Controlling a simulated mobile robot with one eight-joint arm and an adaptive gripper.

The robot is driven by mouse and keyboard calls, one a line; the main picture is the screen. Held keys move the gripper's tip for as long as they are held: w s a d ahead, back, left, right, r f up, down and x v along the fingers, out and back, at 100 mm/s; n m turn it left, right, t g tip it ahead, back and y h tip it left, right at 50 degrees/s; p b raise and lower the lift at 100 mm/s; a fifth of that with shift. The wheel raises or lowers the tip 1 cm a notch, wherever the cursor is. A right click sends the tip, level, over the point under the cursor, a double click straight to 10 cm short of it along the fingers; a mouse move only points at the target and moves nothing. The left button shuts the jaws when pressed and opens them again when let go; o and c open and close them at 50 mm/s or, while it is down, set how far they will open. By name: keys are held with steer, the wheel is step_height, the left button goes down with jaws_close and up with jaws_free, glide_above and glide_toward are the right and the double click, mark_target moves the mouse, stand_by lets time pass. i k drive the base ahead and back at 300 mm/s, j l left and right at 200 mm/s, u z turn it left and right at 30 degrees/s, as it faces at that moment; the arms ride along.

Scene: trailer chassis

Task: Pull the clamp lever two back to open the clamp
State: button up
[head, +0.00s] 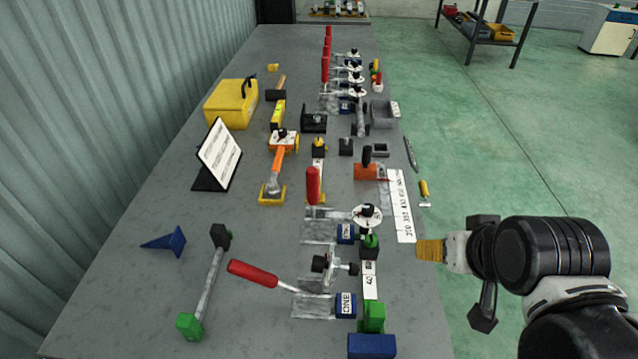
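Clamp lever two (313,186) is a red handle standing upright. A blue block (345,233) beside its base is labelled TWO, and a white disc with a black knob (366,215) lies to its right. Clamp lever one (252,273) is a red handle tilted down to the left, behind a blue block (346,305) labelled ONE. My gripper (483,268) is at the right, beyond the table edge and apart from both levers. Its two black fingers are spread, and they hold no lever.
A pale piece with a yellow tip (430,250) shows between my gripper and the table edge; its attachment is unclear. A white number strip (400,206), orange block (367,171) and green piece (373,317) lie nearby. More upright red levers (325,70) stand farther back.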

mark_target(312, 173)
steer(key=l+u, duration=0.2)
steer(key=u, duration=0.2)
steer(key=l+u, duration=0.35)
steer(key=k+l+u, duration=0.1)
steer(key=u, duration=0.3)
